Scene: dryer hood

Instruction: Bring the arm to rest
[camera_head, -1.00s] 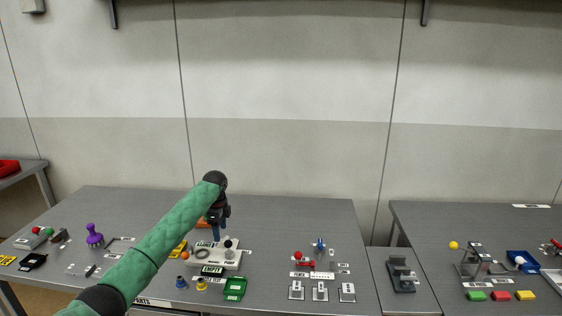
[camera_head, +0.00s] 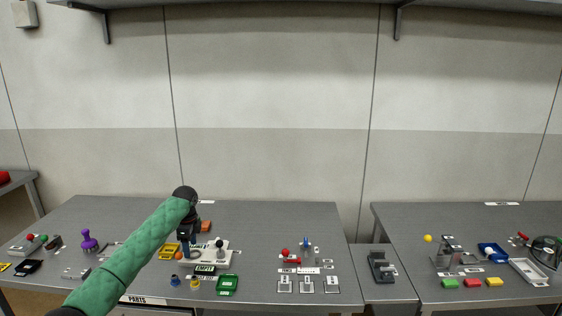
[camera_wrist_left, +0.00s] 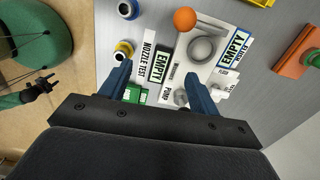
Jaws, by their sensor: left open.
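My left arm, in a green sleeve, comes in from the lower left in the head view. Its gripper (camera_head: 189,243) points down over the left part of the white labelled panel (camera_head: 222,256). In the left wrist view its two blue fingers (camera_wrist_left: 158,80) are apart with nothing held between them. Labels reading EMPTY and NOZZLE TEST lie beyond the fingertips, on or beside the panel (camera_wrist_left: 200,75). A small dark claw, seemingly my right gripper (camera_wrist_left: 40,88), shows at the left of the wrist view, too small to read.
An orange ball (camera_wrist_left: 184,19), a blue ring (camera_wrist_left: 127,9) and a yellow ring (camera_wrist_left: 123,50) are near the fingers. A purple knob (camera_head: 89,240) stands left. The table's back (camera_head: 270,215) is clear.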

